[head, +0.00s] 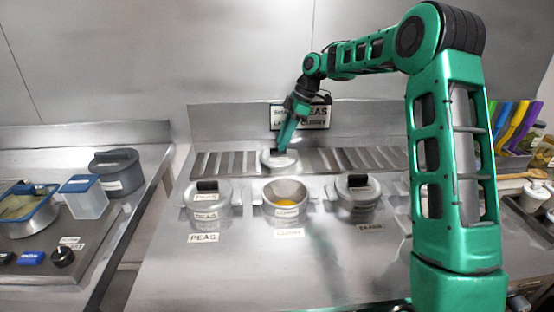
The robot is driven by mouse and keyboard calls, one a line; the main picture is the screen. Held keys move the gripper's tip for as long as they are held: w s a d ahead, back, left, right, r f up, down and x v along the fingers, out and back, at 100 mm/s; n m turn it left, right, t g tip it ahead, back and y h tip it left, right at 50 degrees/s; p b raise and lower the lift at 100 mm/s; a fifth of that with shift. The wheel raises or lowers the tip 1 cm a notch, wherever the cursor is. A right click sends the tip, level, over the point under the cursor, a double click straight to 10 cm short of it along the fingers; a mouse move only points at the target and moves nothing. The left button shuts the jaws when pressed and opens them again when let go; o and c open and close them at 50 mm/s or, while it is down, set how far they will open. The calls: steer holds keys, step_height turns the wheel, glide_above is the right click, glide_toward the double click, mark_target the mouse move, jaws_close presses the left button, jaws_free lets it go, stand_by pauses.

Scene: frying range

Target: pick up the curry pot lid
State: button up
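The curry pot (285,211) stands uncovered in the middle of three pots, with yellow food in it; its small label is too blurred to read surely. A round metal lid (270,162) with a dark handle lies behind it on the slatted strip, apart from the pot. It appears to be the curry pot lid. My gripper (283,146) reaches down from above with its tip at the lid's handle. The fingers are small and overlap the handle, so I cannot tell whether they are open or shut on it.
The peas pot (210,213) on the left and another lidded pot (357,205) on the right flank it. A sign (314,117) stands behind. The left counter holds a grey pot (117,172) and a clear container (84,198). The front counter is mostly clear.

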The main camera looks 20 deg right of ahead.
mark_target(278, 155)
steer(key=shift+x, duration=1.25)
jaws_close()
steer(key=shift+a+r, duration=0.1)
steer(key=shift+a, duration=0.05)
